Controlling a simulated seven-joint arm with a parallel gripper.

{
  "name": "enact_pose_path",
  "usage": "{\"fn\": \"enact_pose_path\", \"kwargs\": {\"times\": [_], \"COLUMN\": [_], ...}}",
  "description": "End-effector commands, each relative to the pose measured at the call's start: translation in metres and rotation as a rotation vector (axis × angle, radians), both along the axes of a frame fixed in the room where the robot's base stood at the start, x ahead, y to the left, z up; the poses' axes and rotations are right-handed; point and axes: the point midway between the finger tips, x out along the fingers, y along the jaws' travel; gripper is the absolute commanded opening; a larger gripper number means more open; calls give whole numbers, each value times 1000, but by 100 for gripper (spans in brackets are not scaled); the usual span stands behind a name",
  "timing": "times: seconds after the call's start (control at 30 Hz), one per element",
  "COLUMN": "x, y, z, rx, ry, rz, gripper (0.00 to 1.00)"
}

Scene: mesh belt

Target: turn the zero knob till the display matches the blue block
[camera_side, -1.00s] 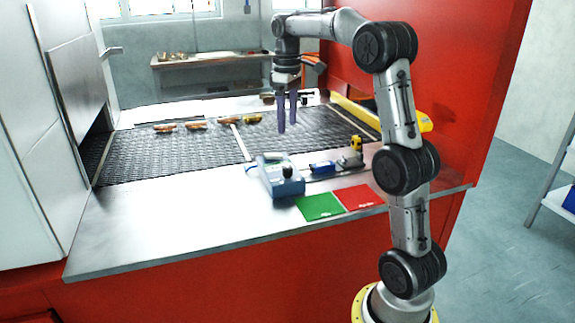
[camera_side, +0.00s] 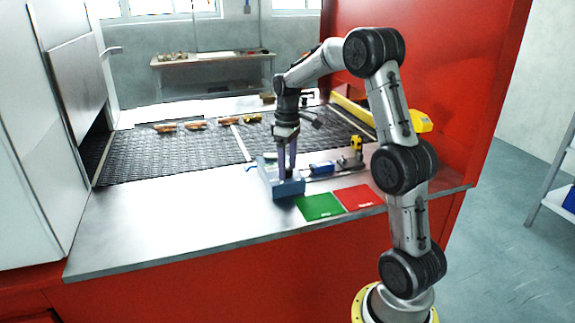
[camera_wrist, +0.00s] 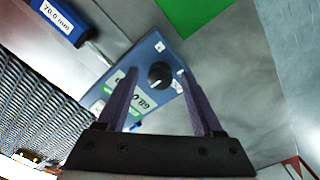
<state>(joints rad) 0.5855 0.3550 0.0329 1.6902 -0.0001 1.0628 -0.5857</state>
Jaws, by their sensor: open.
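The blue gauge box (camera_side: 290,189) sits on the steel table. Its black zero knob (camera_wrist: 160,75) shows between my fingertips in the wrist view. The gauge display (camera_wrist: 139,99) is upside down there and partly covered by a finger, so I cannot read it surely. The blue block (camera_side: 321,168) lies right of the gauge; in the wrist view the block (camera_wrist: 62,20) has a label that reads 70.0 mm. My gripper (camera_side: 286,179) points down over the gauge, and its fingertips (camera_wrist: 158,72) are open on either side of the knob, with gaps visible.
A green card (camera_side: 320,206) and a red card (camera_side: 358,197) lie in front and to the right. A yellow-topped instrument (camera_side: 355,150) stands behind the block. The mesh belt (camera_side: 180,150) with several brown pieces runs behind. The table's left front is clear.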

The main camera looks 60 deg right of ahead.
Motion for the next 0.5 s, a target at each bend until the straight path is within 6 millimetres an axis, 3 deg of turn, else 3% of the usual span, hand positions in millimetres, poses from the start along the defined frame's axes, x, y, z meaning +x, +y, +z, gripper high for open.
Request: {"fn": "enact_pose_path", "kwargs": {"times": [0.23, 0.5], "x": [0, 0], "y": [0, 0], "z": [-1, -1], "rx": [0, 0], "ry": [0, 0], "rz": [0, 0], "gripper": [68, 21]}}
